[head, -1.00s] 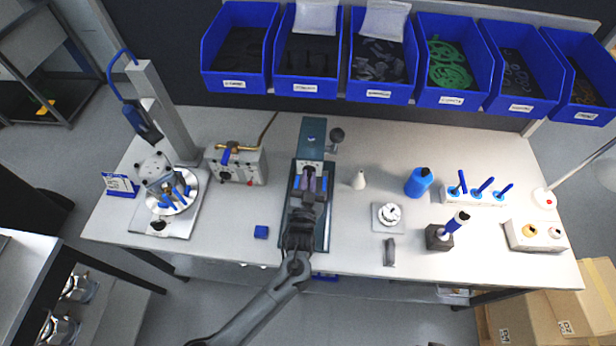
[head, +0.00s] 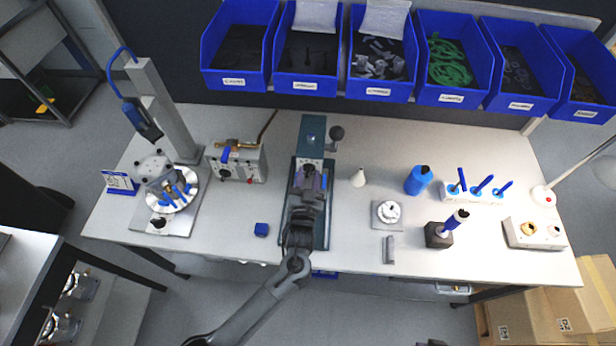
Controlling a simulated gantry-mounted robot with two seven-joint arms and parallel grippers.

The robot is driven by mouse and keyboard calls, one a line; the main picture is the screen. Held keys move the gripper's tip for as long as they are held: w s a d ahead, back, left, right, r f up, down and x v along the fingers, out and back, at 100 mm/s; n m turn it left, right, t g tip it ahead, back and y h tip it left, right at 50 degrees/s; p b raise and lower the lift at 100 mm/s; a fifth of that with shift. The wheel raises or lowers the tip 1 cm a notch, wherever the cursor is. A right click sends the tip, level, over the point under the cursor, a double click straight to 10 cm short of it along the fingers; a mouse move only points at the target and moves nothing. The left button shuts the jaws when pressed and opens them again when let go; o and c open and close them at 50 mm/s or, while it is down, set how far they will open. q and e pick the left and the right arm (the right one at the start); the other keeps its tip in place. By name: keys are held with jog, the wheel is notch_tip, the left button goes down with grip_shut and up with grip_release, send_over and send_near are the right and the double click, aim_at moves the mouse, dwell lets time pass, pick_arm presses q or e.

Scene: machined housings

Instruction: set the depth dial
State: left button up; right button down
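The teal press-like machine (head: 314,131) stands in the middle of the bench, with a lever and a dark round knob (head: 337,132) at its upper right. My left gripper (head: 309,172) is over the light front face of this machine, close to a small dark dial (head: 308,168) there. The fingers and wrist hide most of the lower machine. I cannot tell whether the fingers touch the dial or how far apart they are. My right gripper is not in view.
On the left are a fixture with a round plate (head: 172,190) and a grey box with a brass valve (head: 237,162). To the right are a white cone (head: 358,178), a blue bottle (head: 418,180) and a dial gauge plate (head: 388,214). Blue bins (head: 375,92) hang behind.

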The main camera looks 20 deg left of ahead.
pick_arm(q)
jog(key=v, duration=1.1)
jog(key=shift+b, duration=0.45)
jog(key=s+a+f+g+h, duration=0.1)
jog(key=s+a+f+g, duration=0.2)
jog(key=s+a, duration=0.45)
jog(key=s+r+m+g+h, duration=0.2)
jog(key=s+r+g+h, duration=0.15)
jog(key=s+g, duration=0.8)
jog(key=p+v, duration=1.3)
jog(key=p, duration=0.1)
jog(key=shift+w+t, duration=0.2)
jog(key=shift+t, duration=0.15)
jog(key=shift+d+r, duration=0.1)
jog(key=shift+d, duration=0.05)
